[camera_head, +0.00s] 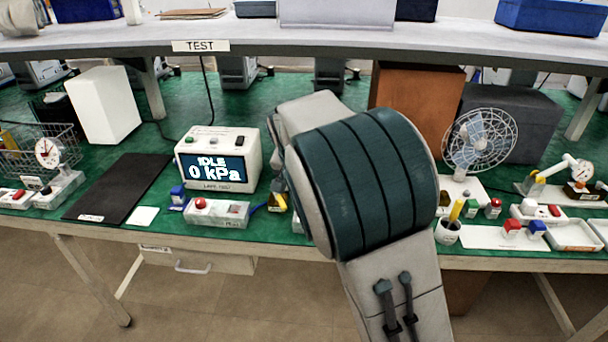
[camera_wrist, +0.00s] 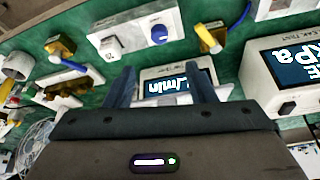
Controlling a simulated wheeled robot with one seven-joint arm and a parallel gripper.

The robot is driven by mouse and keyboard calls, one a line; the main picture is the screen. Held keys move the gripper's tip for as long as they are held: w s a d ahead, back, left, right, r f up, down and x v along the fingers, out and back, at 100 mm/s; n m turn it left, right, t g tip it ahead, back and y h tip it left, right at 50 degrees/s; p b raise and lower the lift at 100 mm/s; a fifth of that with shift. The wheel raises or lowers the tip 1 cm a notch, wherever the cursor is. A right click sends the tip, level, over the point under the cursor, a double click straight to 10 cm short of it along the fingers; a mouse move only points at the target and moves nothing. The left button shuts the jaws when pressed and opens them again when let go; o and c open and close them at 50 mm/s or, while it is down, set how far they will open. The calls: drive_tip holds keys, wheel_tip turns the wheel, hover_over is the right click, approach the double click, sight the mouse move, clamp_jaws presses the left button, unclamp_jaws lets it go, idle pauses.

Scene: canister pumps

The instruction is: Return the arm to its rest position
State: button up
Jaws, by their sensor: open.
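My arm (camera_head: 372,180) rises from the bottom of the head view and reaches over the green-topped bench, right of centre. Its bulky dark-teal and grey links hide my gripper in that view. In the wrist view my gripper (camera_wrist: 163,86) shows two dark blue fingers standing apart with nothing held between them. A device with a lit screen (camera_wrist: 175,84) shows behind and between the fingers. I cannot tell whether the fingers touch it. The wrist picture looks upside down.
The leak test box (camera_head: 218,160), reading IDLE 0 kPa, stands left of my arm. A wire-cage fan (camera_head: 478,140) and a cup (camera_head: 447,232) stand to its right. A shelf (camera_head: 270,40) spans above the bench. Open floor (camera_head: 200,305) lies in front.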

drive_tip(key=s+d+r+g+y, duration=0.15)
drive_tip(key=s+d+r, duration=0.25)
drive_tip(key=s+d, duration=0.95)
drive_tip(key=s+d+f+n+p, duration=0.1)
drive_tip(key=s+d, duration=0.5)
drive_tip(key=s, duration=0.9)
drive_tip(key=shift+s+n, duration=0.3)
drive_tip(key=shift+n, duration=0.5)
